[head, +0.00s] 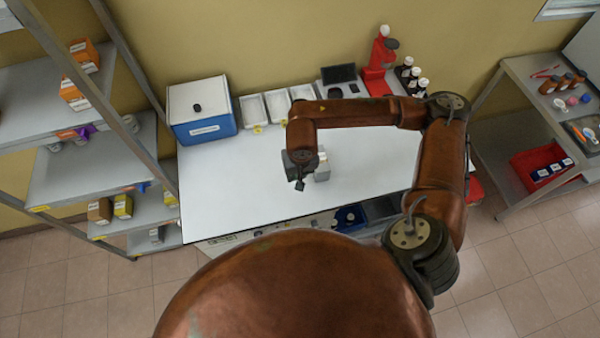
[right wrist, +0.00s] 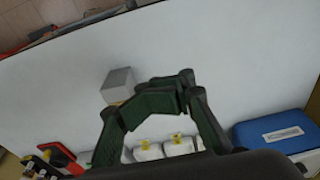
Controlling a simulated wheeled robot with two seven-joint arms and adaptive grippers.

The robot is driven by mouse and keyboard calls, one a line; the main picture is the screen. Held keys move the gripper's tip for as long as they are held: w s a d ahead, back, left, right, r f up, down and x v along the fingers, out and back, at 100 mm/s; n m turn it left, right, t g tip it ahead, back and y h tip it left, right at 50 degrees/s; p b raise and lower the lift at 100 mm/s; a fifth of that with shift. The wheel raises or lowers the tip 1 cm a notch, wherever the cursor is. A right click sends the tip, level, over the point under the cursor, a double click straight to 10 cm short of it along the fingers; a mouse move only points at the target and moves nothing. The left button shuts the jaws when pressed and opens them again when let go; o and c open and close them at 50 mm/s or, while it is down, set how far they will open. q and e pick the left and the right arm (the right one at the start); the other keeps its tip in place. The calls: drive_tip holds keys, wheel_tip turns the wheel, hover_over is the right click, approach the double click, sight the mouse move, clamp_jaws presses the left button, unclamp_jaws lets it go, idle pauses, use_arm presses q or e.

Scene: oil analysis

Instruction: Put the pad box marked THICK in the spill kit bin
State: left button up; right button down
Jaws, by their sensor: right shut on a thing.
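My right gripper (head: 300,180) is low over the middle of the white table. Its green fingers (right wrist: 165,92) are drawn together in the right wrist view. A small grey-white box (head: 322,168) is right beside the gripper. It also shows in the right wrist view (right wrist: 119,82), partly behind a finger. The grip contact is hidden, and I cannot read any marking, so I cannot tell whether this is the THICK box. I cannot pick out the spill kit bin with certainty. A red bin (head: 522,181) with several blue items sits low on the right rack. My left gripper is not in view.
The white table (head: 235,195) is mostly clear in front. A blue box with a white lid (head: 203,113) and white trays (head: 253,110) line its back, with a red device (head: 377,75) and several bottles. Shelves with boxes stand left; a rack (head: 525,85) stands right.

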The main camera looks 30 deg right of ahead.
drive_tip(key=c, duration=0.6)
unclamp_jaws()
idle(0.4)
drive_tip(key=shift+o, duration=0.2)
